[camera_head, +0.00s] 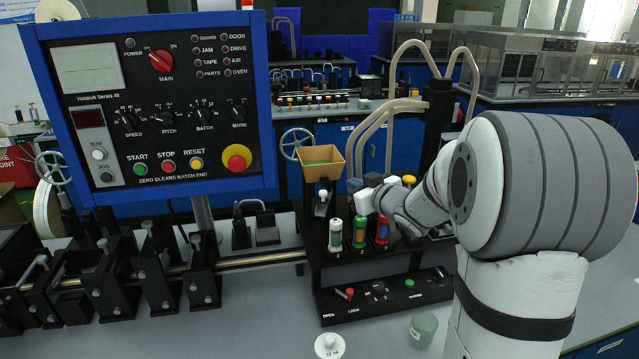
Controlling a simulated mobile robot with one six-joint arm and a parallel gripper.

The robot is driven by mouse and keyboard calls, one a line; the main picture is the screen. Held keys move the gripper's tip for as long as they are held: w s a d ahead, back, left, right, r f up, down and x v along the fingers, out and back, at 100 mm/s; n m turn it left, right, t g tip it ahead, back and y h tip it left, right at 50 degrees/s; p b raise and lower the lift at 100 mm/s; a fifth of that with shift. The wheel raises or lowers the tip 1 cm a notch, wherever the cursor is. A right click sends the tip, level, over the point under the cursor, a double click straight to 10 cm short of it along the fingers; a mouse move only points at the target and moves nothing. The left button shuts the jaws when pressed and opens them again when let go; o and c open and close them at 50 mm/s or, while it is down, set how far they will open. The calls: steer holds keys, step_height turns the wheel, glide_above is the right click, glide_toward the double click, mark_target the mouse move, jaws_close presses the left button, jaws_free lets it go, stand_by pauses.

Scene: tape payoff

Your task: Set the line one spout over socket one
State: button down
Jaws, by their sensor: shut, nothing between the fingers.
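My gripper (370,193) is shut and empty. It reaches in from the right, just above the black stand (318,262) at the middle of the bench. Directly below it are upright cylinders in the stand: a white-and-green one (335,236), a green one (360,234) and a red one (382,232). A tan hopper (322,165) stands behind and left of the gripper. Beige hoses (374,130) curve down behind it from a black post. I cannot tell which part is the line one spout. Socket one is not clearly readable; my gripper and wrist hide part of the stand's top.
A blue-framed control panel (155,105) fills the upper left. A row of black brackets on a metal rod (262,259) runs along the left of the bench. A green cup (424,330) and a white knob-topped disc (329,345) are at the front. The bench between brackets and disc is clear.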

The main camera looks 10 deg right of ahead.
steer(key=s+f+m+g+h, duration=0.3)
steer(key=s+m+g+h, duration=0.4)
steer(key=s, duration=1.5)
step_height(320, 180, up, 12)
steer(key=r+n+g+y+p, duration=0.1)
steer(key=n+g+y+p, duration=0.35)
steer(key=n, duration=0.85)
glide_above(324, 197)
steer(key=w+a+b, duration=0.1)
steer(key=w+a, duration=0.1)
steer(key=g+y, duration=0.1)
steer(key=g, duration=0.1)
step_height(324, 197, down, 11)
steer(key=p, duration=0.2)
steer(key=shift+d+r+n, duration=0.2)
steer(key=shift+d+n, duration=0.05)
steer(key=shift+n, duration=0.05)
steer(key=shift+t, duration=0.25)
steer(key=shift+d, duration=0.1)
